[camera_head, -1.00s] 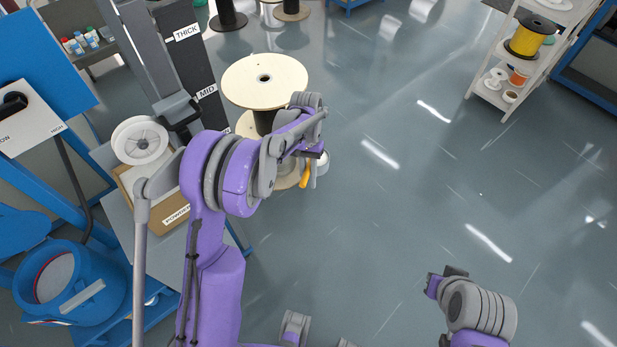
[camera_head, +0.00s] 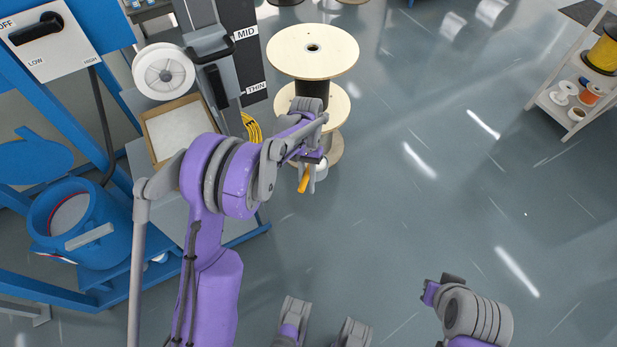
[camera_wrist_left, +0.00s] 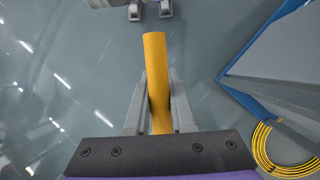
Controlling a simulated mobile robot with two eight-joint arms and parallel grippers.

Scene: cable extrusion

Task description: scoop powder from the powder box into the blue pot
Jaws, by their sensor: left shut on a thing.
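My left gripper (camera_head: 311,160) is shut on an orange-yellow handle (camera_head: 304,180) and holds it up over the floor, right of the bench. In the left wrist view the yellow handle (camera_wrist_left: 156,80) stands between the two fingers (camera_wrist_left: 158,104). A small white part shows beside the gripper; I cannot tell whether it belongs to the held tool. The open cardboard powder box (camera_head: 151,140), with white powder (camera_head: 180,126) inside, is on the bench left of the gripper. The blue pot (camera_head: 112,228), with a round red-edged opening, is at the lower left. My right gripper (camera_head: 436,288) is low at the right, its jaws unclear.
A white spool (camera_head: 163,70) stands just behind the box. Grey columns labelled MID and THIN (camera_head: 235,50) and large wooden reels (camera_head: 312,50) stand farther back. Yellow cable (camera_head: 252,128) hangs beside the bench. The floor at the right is clear up to a shelf (camera_head: 560,95).

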